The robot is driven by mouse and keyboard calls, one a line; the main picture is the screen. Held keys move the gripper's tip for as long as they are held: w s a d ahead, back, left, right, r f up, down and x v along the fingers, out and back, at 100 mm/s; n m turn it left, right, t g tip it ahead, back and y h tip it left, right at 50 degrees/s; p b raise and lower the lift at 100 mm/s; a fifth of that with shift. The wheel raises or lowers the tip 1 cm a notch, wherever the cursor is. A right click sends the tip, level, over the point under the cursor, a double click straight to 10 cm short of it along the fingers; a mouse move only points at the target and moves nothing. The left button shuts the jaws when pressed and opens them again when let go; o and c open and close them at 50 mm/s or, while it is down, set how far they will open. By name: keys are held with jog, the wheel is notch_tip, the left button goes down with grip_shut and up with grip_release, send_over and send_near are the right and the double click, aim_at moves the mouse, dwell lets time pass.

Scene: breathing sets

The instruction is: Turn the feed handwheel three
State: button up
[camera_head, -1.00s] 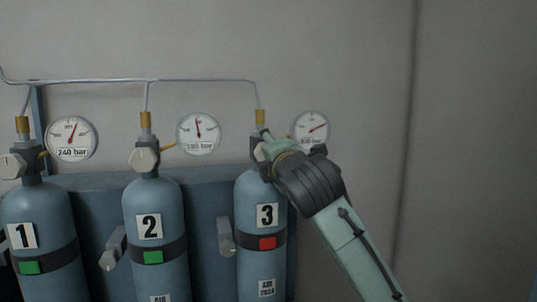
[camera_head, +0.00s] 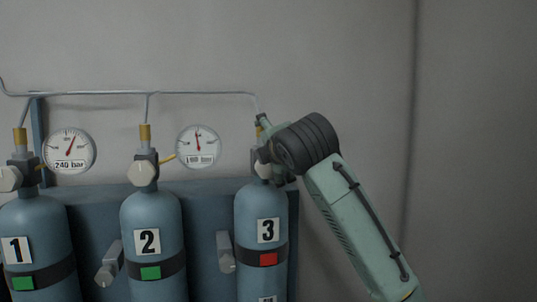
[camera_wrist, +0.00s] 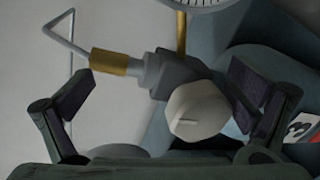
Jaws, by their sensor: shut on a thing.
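Cylinder 3 (camera_head: 262,215) is blue, with a black number label and a red tag on its band. Its feed handwheel three (camera_head: 262,167) is a pale knob on the valve, partly covered by my gripper (camera_head: 265,147) in the head view. In the wrist view the pale handwheel (camera_wrist: 197,109) lies between my two fingers, nearer the right one. My gripper (camera_wrist: 160,92) is shut on handwheel three, though the exact contact is unclear. The dark valve body and brass fitting (camera_wrist: 109,62) lie behind the knob.
Cylinder 2 (camera_head: 150,215) and cylinder 1 (camera_head: 38,225) stand to the left, with green tags. Two gauges (camera_head: 68,150) (camera_head: 198,146) hang above them. A thin pipe (camera_head: 200,93) runs overhead. The wall to the right is clear.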

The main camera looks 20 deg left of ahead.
jog(key=shift+s+d+r, duration=0.15)
jog(key=shift+s+r, duration=0.1)
jog(key=shift+r, duration=0.3)
jog(key=shift+s+d+r, duration=0.15)
jog(key=shift+s+r, duration=0.1)
jog(key=shift+r, duration=0.25)
jog(key=shift+c, duration=0.4)
jog(key=shift+s+d+f, duration=0.2)
jog(key=shift+s+f, duration=0.05)
jog(key=shift+c, duration=0.8)
jog(key=shift+f+b+v, duration=0.2)
jog(key=shift+b+v, duration=0.3)
jog(key=shift+v, duration=0.7)
jog(key=shift+c, duration=0.4)
jog(key=f+b+v, duration=0.1)
jog(key=v, duration=0.8)
jog(key=shift+f, duration=0.5)
jog(key=shift+s, duration=0.1)
